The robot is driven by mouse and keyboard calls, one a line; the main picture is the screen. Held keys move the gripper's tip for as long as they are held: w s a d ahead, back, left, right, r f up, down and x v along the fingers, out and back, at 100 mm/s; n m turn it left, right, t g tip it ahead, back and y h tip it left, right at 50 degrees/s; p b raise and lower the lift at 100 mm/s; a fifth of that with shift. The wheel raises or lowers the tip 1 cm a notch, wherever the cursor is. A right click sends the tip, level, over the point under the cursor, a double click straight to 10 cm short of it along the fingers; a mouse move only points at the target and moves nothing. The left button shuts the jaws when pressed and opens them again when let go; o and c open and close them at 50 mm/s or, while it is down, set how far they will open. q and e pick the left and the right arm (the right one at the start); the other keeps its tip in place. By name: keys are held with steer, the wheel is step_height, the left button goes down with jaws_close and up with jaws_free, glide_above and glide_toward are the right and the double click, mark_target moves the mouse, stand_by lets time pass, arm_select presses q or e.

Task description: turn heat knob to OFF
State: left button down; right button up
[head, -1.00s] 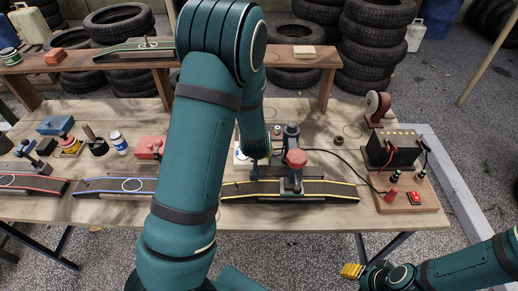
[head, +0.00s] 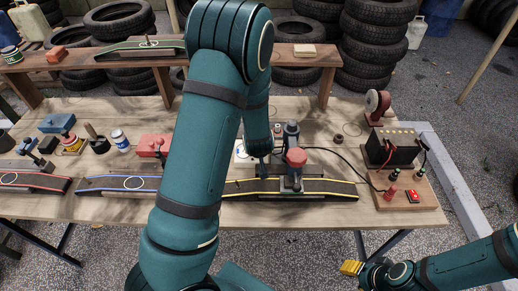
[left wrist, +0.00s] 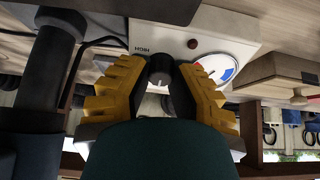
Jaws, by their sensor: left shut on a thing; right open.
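The heat knob (left wrist: 158,76), dark with a pale pointer face, is on a light control box (left wrist: 215,27). A label reading HIGH shows upside down beside it in the left wrist view. My left gripper (left wrist: 160,84) has its yellow ribbed fingers on both sides of the knob, shut on it. No OFF mark is readable. In the head view my left arm hides most of the box; a white corner (head: 240,152) shows beside the forearm. My right gripper (head: 351,268) is open and empty, low in front of the table.
A round gauge (left wrist: 217,68) is on the box next to the knob. A clamp-like tool with a red cap (head: 296,156) stands over the yellow-edged strip (head: 325,188). A black battery box (head: 392,149) is at the right. Several tyres are behind the table.

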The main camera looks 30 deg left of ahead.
arm_select(q)
steer(key=c, duration=1.1)
jaws_free()
steer(key=shift+f, duration=0.1)
steer(key=v, duration=1.2)
